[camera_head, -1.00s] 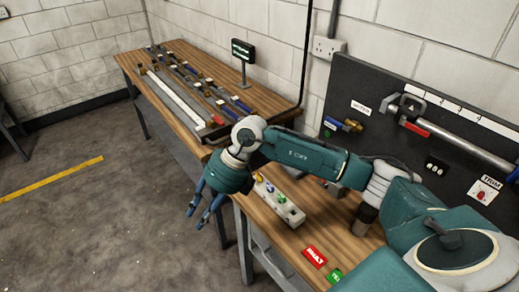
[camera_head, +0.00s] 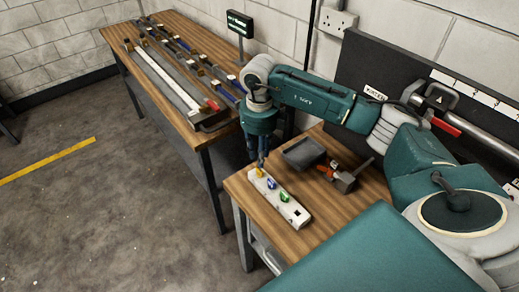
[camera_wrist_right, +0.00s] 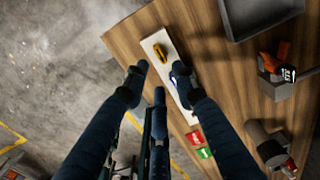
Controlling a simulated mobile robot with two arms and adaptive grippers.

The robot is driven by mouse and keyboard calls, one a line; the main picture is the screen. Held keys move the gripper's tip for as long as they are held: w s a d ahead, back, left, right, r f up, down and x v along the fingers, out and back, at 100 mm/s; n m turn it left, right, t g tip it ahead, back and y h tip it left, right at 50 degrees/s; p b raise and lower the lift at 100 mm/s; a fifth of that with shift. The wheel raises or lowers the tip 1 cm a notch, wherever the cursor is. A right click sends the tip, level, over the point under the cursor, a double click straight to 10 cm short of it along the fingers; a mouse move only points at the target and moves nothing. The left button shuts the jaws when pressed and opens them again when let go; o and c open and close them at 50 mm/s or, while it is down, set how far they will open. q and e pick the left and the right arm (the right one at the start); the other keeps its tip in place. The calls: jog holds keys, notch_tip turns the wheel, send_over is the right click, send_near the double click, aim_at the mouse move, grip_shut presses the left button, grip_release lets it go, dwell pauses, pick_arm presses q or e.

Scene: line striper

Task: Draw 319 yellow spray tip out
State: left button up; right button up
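A white block (camera_head: 296,214) lies near the left edge of the near wooden bench and holds a yellow spray tip (camera_head: 259,173), a blue one (camera_head: 271,184) and a green one (camera_head: 284,197). My right gripper (camera_head: 257,158) points down at the block's far end, close to the yellow tip. In the right wrist view, the fingers (camera_wrist_right: 158,76) are apart with nothing between them. The yellow tip (camera_wrist_right: 160,52) shows just beyond them on the block (camera_wrist_right: 152,39). The blue tip is partly behind a finger there, and the green one is hidden. My left gripper is out of view.
A dark grey tray (camera_head: 303,153) and an orange-and-grey tool (camera_head: 345,178) stand right of the block. A long bench (camera_head: 185,125) with rails and a small display (camera_head: 240,24) is behind. Red (camera_wrist_right: 195,138) and green labels (camera_wrist_right: 205,153) lie on the near bench.

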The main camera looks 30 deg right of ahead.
aim_at(259, 169)
jog(key=f, duration=0.2)
jog(key=f+b, duration=0.1)
jog(key=shift+w+d+f, duration=0.15)
jog(key=shift+w+d, duration=0.15)
jog(key=shift+w, duration=0.05)
notch_tip(259, 169, down, 3)
jog(key=shift+a+r+b, duration=0.1)
jog(key=shift+b, duration=1.15)
jog(key=shift+s+f+b, duration=0.1)
jog(key=shift+f+b, duration=0.2)
jog(key=shift+f, duration=0.45)
jog(key=shift+b, duration=0.35)
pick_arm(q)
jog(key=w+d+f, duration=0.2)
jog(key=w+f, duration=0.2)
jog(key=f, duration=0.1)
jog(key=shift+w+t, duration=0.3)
pick_arm(e)
jog(key=shift+c, duration=0.6)
jog(key=c, duration=0.4)
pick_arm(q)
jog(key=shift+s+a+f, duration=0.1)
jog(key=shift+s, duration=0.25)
pick_arm(e)
grip_shut()
